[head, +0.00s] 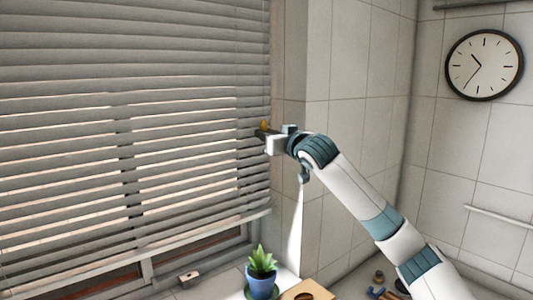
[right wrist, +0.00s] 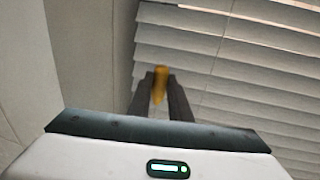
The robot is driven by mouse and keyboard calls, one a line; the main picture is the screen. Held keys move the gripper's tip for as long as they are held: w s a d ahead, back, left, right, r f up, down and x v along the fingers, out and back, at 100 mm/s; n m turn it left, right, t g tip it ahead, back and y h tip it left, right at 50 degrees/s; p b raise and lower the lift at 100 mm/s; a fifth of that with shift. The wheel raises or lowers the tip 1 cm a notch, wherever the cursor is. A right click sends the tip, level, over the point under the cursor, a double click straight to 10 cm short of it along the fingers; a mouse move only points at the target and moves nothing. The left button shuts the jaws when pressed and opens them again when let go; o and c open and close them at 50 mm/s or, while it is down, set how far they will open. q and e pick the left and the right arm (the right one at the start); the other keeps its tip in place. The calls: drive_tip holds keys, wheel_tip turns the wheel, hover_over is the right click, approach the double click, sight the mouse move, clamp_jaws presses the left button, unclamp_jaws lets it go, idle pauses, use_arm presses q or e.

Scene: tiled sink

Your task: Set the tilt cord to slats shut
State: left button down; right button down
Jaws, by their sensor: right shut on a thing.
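The blind (head: 60,150) covers the window on the left of the head view. Its slats are tilted, with narrow bright gaps between several of them. My right gripper (head: 265,133) is at the blind's right edge, beside the tiled wall. The tilt cord itself is too thin to make out. The slats (right wrist: 225,70) run close behind the fingers. My left gripper is not in view.
A blue pot with a green plant (head: 262,279) stands below the gripper on the counter. A wooden board (head: 308,290) lies beside it. A round clock (head: 484,65) hangs on the right wall. The wall corner stands close to the right of the gripper.

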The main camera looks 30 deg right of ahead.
drive_tip(key=shift+s+d+r, duration=0.1)
drive_tip(key=shift+r, duration=1.2)
drive_tip(key=c, duration=1.6)
unclamp_jaws()
drive_tip(key=shift+c, duration=0.2)
drive_tip(key=shift+f, duration=0.15)
drive_tip(key=shift+s+f+b, duration=0.15)
drive_tip(key=shift+s+b, duration=0.45)
drive_tip(key=shift+s, duration=0.1)
drive_tip(key=s+a+b, duration=0.1)
drive_tip(key=s+b, duration=0.6)
drive_tip(key=s, duration=0.9)
drive_tip(key=shift+a+r+b, duration=0.2)
drive_tip(key=shift+a+b, duration=0.1)
drive_tip(key=shift+b, duration=0.05)
drive_tip(key=shift+f, duration=0.1)
